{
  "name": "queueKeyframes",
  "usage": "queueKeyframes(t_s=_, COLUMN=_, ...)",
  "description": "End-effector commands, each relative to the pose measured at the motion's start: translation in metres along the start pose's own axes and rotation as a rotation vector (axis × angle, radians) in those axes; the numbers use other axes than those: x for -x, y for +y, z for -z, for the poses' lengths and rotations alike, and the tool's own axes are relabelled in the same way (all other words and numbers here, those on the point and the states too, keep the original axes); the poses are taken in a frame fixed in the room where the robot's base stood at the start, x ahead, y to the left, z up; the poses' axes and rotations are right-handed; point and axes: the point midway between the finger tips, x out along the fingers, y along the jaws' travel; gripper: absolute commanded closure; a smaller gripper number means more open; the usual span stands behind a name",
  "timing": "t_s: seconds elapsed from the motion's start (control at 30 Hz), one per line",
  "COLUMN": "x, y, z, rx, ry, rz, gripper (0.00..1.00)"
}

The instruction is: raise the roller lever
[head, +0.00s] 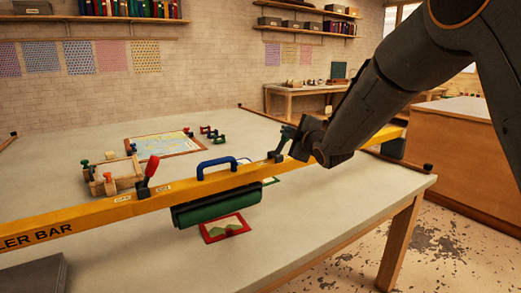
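A yellow bar (70,217) marked "LER BAR" spans the table. On it, left of centre, a lever with a red handle (152,166) stands up from a dark mount, leaning slightly right. Small labels sit on the bar on both sides of it, too small to read. A dark green roller (216,205) hangs under the bar, below a blue arched handle (222,165). My gripper (282,146) is over the bar to the right of the blue handle, well apart from the red lever. Its dark fingers partly overlap in view, so its opening is unclear.
A red-framed card (226,228) lies on the table (330,205) below the roller. Behind the bar are a wooden rack (116,181), a framed picture (163,149) and several small red and green pieces (213,133). A grey block (35,277) is at front left.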

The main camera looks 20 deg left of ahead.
Motion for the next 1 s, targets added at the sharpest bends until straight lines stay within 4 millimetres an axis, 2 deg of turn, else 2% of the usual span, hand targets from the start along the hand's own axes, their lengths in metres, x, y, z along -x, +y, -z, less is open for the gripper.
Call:
queueKeyframes(t_s=0.37, x=0.001, y=0.003, z=-0.006, rx=-0.003, ry=-0.011, rz=-0.003, gripper=1.0)
queueKeyframes(t_s=0.47, x=0.002, y=0.006, z=0.0, rx=-0.003, ry=-0.011, rz=-0.005, gripper=1.0)
queueKeyframes(t_s=0.67, x=0.005, y=0.018, z=0.027, rx=-0.001, ry=-0.01, rz=-0.007, gripper=1.0)
queueKeyframes(t_s=0.77, x=0.026, y=0.017, z=0.022, rx=-0.001, ry=-0.015, rz=-0.007, gripper=1.0)
queueKeyframes(t_s=1.0, x=0.069, y=0.015, z=0.031, rx=0.001, ry=-0.003, rz=-0.003, gripper=1.0)
